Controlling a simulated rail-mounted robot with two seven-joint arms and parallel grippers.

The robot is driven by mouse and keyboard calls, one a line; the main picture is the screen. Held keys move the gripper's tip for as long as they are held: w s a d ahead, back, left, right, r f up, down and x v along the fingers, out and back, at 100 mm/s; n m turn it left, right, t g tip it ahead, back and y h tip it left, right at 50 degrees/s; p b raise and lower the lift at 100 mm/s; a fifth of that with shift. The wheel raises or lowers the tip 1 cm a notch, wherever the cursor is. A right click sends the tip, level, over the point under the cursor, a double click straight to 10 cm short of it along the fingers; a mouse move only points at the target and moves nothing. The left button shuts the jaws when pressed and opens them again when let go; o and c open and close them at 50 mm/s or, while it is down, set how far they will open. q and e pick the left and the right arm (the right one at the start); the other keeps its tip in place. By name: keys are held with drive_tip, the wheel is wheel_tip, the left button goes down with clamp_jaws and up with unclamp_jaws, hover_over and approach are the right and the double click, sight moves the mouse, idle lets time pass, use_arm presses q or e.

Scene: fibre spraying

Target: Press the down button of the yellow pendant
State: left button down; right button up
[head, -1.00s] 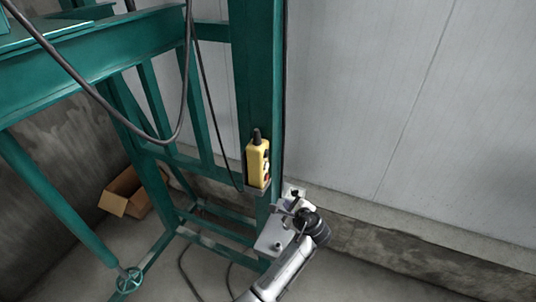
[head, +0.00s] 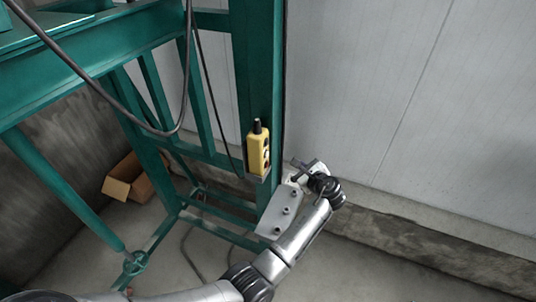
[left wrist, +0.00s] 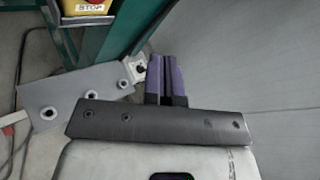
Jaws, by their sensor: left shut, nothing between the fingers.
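The yellow pendant (head: 258,152) hangs upright on the green post, with a black top and dark round buttons on its front. I cannot tell the down button apart. My right gripper is not in view.
A black cable (head: 208,85) hangs left of the post. A cardboard box (head: 128,180) lies on the floor. The grey wall (head: 400,90) is at right.

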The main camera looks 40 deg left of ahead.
sight(267, 154)
use_arm(q)
drive_tip(key=s+a+p, duration=0.2)
drive_tip(key=s+a, duration=0.1)
drive_tip(key=a, duration=0.4)
drive_tip(key=shift+a+p, duration=0.25)
drive_tip(key=shift+p, duration=0.05)
idle(0.9)
idle(0.7)
drive_tip(key=shift+a, duration=0.1)
idle(0.3)
drive_tip(key=shift+s+a+p, duration=0.1)
drive_tip(key=shift+a+p, duration=0.25)
drive_tip(key=shift+p, duration=0.1)
